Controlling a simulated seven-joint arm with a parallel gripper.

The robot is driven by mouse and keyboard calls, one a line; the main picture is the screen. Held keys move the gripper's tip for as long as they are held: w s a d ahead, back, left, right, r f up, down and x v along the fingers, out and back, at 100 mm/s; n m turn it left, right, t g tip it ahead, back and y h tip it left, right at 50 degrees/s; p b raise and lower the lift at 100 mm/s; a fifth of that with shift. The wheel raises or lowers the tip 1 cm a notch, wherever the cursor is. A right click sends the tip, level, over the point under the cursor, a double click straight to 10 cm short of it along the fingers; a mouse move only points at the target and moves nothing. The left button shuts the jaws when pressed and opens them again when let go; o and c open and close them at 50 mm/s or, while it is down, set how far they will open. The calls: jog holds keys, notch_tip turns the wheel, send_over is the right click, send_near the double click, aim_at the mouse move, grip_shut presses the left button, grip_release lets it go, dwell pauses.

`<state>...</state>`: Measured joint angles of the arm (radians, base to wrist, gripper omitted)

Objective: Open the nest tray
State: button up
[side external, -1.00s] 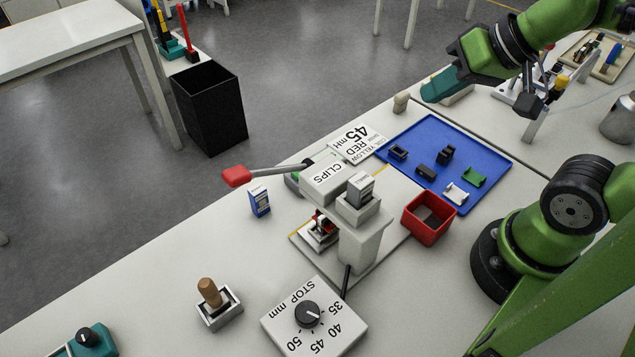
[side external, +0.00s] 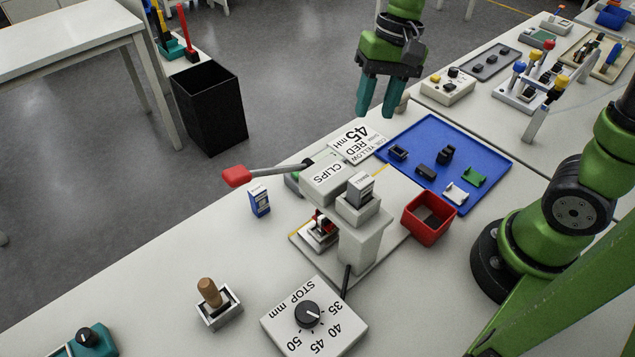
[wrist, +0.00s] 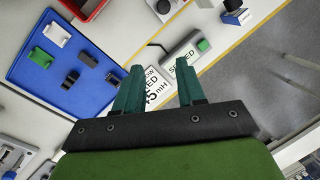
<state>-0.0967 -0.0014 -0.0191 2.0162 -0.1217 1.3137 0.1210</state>
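A grey press marked CLIPS (side external: 328,178) stands on the table with a red-tipped lever (side external: 237,176) pointing left. What looks like the nest tray (side external: 316,240), a small light-grey slide with a red part above it, sits low in the press; the press head and column partly hide it, and I cannot tell if it is open or shut. My gripper (side external: 376,112) hangs fingers down behind the press, well apart from it, near the 45 mH card (side external: 357,141). In the wrist view my gripper (wrist: 159,75) has its teal fingers apart with nothing between them.
A blue mat (side external: 488,160) holds several small connectors. A red bin (side external: 429,218) stands right of the press. A STOP dial box (side external: 314,316) is in front.

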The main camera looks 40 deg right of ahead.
jog(key=a+f+m+g, duration=0.1)
jog(key=a+f, duration=0.1)
jog(key=f, duration=0.3)
jog(key=s+a+f+m+g, duration=0.1)
jog(key=a+f, duration=0.1)
jog(key=f, duration=0.3)
jog(key=s+a+f+m+g, duration=0.1)
jog(key=a+f, duration=0.2)
jog(key=f, duration=0.2)
jog(key=shift+s+f+y, duration=0.15)
jog(key=shift+s+y, duration=0.1)
jog(key=shift+y, duration=0.05)
grip_shut()
